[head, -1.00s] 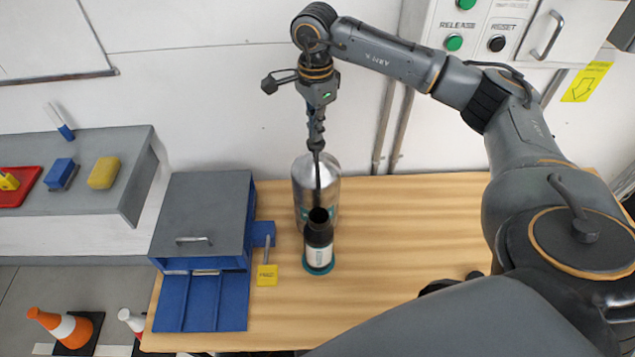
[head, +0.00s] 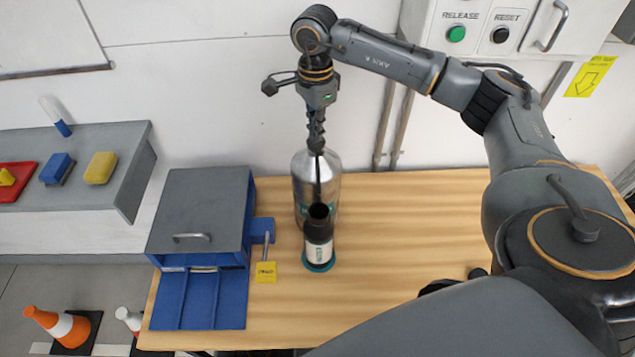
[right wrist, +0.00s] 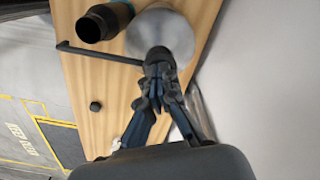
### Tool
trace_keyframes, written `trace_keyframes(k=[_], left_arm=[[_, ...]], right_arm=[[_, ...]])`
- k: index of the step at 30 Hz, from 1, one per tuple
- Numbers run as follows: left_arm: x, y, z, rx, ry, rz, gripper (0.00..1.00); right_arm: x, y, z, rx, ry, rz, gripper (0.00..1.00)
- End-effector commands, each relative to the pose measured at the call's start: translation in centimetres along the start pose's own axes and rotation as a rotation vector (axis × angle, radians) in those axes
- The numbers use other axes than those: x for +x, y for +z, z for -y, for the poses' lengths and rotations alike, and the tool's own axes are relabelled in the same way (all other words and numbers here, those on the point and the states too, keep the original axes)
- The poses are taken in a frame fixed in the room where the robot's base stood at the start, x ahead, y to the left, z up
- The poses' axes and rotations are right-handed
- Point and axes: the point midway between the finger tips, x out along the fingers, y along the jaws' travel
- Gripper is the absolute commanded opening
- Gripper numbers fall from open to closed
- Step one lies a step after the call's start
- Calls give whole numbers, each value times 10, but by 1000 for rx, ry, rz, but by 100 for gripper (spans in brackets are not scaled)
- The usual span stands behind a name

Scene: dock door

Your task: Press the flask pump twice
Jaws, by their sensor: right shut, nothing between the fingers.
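The flask (head: 302,185) is a tall silver cylinder standing upright on the wooden table, with a thin dark spout reaching toward the front. It also shows from above in the right wrist view (right wrist: 178,30). My right gripper (head: 316,148) points down at the flask's top, its fingers shut and empty. In the right wrist view its fingertips (right wrist: 157,60) overlap the dark middle of the flask top and hide the pump. I cannot tell whether they touch it or how far the pump is down. My left gripper is not in view.
A blue box with a grey lid (head: 205,210) and a yellow tag (head: 266,272) are to the left. The table's right side (head: 430,220) is mostly clear.

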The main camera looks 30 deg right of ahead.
Motion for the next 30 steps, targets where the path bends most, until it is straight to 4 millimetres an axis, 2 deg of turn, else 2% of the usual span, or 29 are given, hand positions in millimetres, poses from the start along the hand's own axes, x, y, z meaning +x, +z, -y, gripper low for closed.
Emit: trace_keyframes(k=[16,30], left_arm=[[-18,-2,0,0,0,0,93],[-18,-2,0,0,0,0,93]], right_arm=[[-31,0,0,-1,3,0,0],[-32,0,0,-1,1,0,0]])
